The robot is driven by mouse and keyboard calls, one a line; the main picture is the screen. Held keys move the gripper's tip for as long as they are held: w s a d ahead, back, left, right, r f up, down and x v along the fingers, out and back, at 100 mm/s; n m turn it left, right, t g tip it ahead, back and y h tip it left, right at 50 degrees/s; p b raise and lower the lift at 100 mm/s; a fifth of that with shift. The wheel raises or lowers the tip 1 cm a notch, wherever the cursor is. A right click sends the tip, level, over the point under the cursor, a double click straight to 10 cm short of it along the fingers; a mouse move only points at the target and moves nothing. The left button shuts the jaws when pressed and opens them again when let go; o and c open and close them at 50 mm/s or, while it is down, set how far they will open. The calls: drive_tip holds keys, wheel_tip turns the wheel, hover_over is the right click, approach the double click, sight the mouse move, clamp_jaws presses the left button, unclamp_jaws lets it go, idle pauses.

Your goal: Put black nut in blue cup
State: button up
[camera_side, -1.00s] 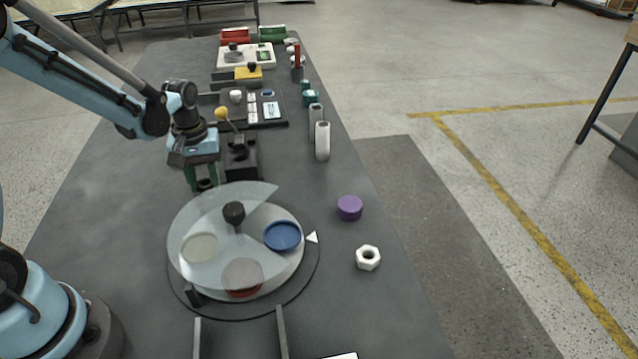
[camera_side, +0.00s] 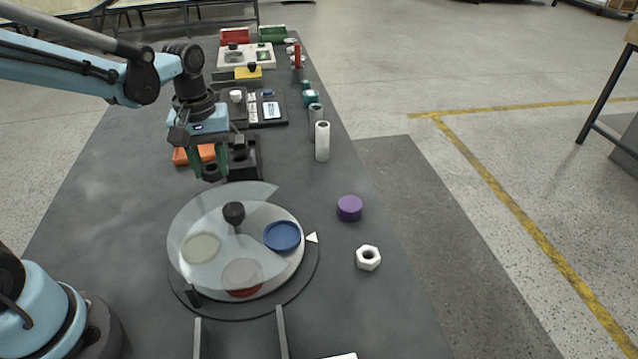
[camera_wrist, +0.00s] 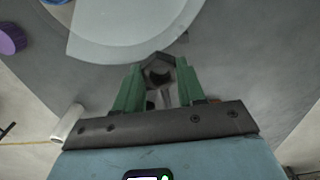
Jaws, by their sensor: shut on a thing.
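My gripper (camera_side: 211,169) is shut on the black nut (camera_wrist: 159,72), holding it between its green fingers. In the side view the nut (camera_side: 211,172) is a small dark shape behind the round dispenser, apart from it. The blue cup (camera_side: 282,237) sits in the right part of the round turntable (camera_side: 296,262), near a white triangle marker. It looks clear blue, in the gap of the see-through lid (camera_side: 195,220). My gripper is behind and left of the cup.
The lid has a black knob (camera_side: 234,212) and covers a pale cup (camera_side: 201,248) and a red one (camera_side: 243,291). A purple cylinder (camera_side: 350,208) and a white nut (camera_side: 368,257) lie to the right. A black block (camera_side: 243,160) and an orange piece (camera_side: 181,156) stand close to my gripper.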

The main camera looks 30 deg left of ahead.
drive_tip(key=d+r, duration=0.1)
drive_tip(key=d, duration=0.1)
drive_tip(key=s+d+r, duration=0.1)
drive_tip(key=shift+d+r, duration=0.15)
drive_tip(key=shift+d, duration=0.25)
drive_tip(key=shift+s+d+r+m, duration=0.15)
drive_tip(key=shift+d+r+m, duration=0.15)
drive_tip(key=shift+r, duration=0.15)
wheel_tip(320, 180, up, 7)
drive_tip(key=m, duration=0.8)
drive_tip(key=s+d+f+m, duration=0.2)
drive_tip(key=s+d+m, duration=0.25)
drive_tip(key=d, duration=0.55)
drive_tip(key=s+d+f+m, duration=0.2)
drive_tip(key=s+d+m, duration=0.25)
drive_tip(key=d, duration=0.45)
hover_over(282, 238)
wheel_tip(282, 238, down, 7)
drive_tip(key=shift+r, duration=0.1)
drive_tip(key=shift+f, duration=2.1)
drive_tip(key=shift+f, duration=0.55)
